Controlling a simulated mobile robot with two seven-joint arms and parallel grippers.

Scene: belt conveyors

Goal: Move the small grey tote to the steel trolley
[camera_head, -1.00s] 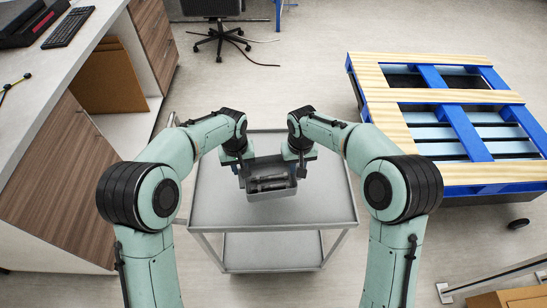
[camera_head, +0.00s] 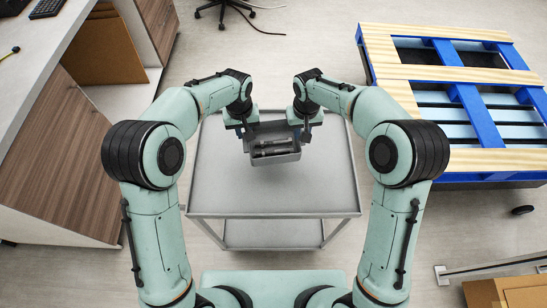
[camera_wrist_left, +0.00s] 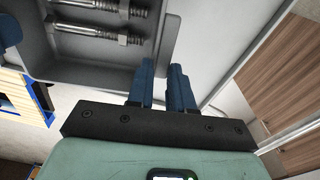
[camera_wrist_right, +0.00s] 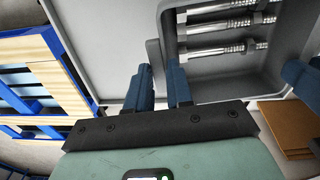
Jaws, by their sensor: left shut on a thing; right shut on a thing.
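The small grey tote (camera_head: 276,160) is an open box with several metal bolts in it. It is over the far half of the steel trolley (camera_head: 270,196), a grey flat-topped cart with a lower shelf. I cannot tell whether the tote touches the trolley top. My left gripper (camera_head: 246,140) is shut on the tote's left wall, and my right gripper (camera_head: 304,134) on its right wall. In the left wrist view the fingers (camera_wrist_left: 163,88) straddle the tote wall (camera_wrist_left: 95,68). In the right wrist view the fingers (camera_wrist_right: 162,86) do the same.
A desk with wooden panels (camera_head: 65,150) stands at left. A blue and wood pallet (camera_head: 440,75) lies to the right of the trolley. Cardboard (camera_head: 510,292) is at the lower right. The trolley top in front of the tote is bare.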

